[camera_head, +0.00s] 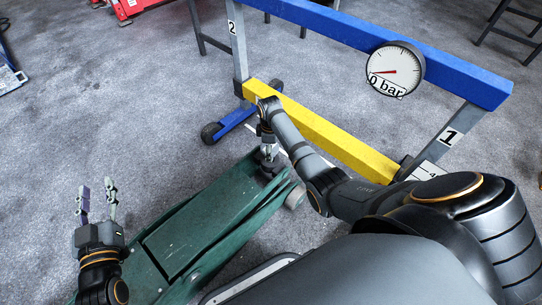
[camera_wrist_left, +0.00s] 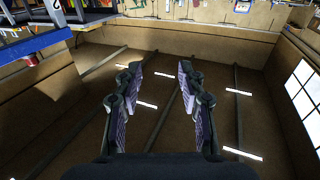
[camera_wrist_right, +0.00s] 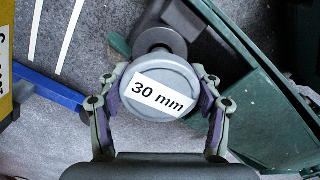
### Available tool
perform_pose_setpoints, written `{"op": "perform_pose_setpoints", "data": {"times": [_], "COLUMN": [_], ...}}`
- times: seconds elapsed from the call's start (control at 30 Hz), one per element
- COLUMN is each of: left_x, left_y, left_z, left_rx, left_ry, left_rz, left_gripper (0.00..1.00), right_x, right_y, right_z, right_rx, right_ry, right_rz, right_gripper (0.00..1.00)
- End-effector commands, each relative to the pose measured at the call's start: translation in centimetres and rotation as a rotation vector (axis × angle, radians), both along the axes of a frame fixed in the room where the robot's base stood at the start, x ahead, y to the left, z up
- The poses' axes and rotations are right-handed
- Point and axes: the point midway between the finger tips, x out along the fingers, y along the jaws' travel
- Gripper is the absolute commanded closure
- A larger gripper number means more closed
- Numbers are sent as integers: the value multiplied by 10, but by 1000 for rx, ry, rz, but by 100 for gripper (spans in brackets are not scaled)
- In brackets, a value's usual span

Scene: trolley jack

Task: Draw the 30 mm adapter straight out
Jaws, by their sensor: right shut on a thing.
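The grey round adapter (camera_wrist_right: 160,73) carries a white "30 mm" label and sits between the fingers of my right gripper (camera_wrist_right: 162,92), which is shut on it. A dark round part (camera_wrist_right: 160,40) shows just beyond the adapter; whether the two are still joined, I cannot tell. In the head view my right gripper (camera_head: 267,138) is over the far end of the green trolley jack (camera_head: 195,235), and the adapter is small there and partly covered. My left gripper (camera_head: 98,205) is open and empty, left of the jack; its fingers also stand apart in the left wrist view (camera_wrist_left: 160,80).
A blue press frame with a yellow crossbeam (camera_head: 335,138) stands behind the jack, with its wheeled blue foot (camera_head: 235,122) close by. A gauge (camera_head: 395,69) reading "0 bar" hangs on the frame. Grey carpet (camera_head: 110,100) is clear on the left.

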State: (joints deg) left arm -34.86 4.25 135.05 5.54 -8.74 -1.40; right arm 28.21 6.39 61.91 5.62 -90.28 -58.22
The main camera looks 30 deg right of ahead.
Motion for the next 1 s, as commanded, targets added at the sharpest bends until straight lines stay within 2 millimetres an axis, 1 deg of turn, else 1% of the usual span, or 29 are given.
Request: {"op": "perform_pose_setpoints", "data": {"times": [0.03, 1.0], "left_x": [0, -12], "left_y": [0, -1], "left_z": [-2, -53], "left_rx": [0, -5], "left_ry": [11, 217], "left_rz": [0, -7], "left_gripper": [60, 60], "right_x": [1, 1], "right_y": [0, 0], "right_z": [2, 7], "right_rx": [0, 0], "right_ry": [-4, -4], "right_rz": [0, 0], "right_gripper": [73, 73]}}
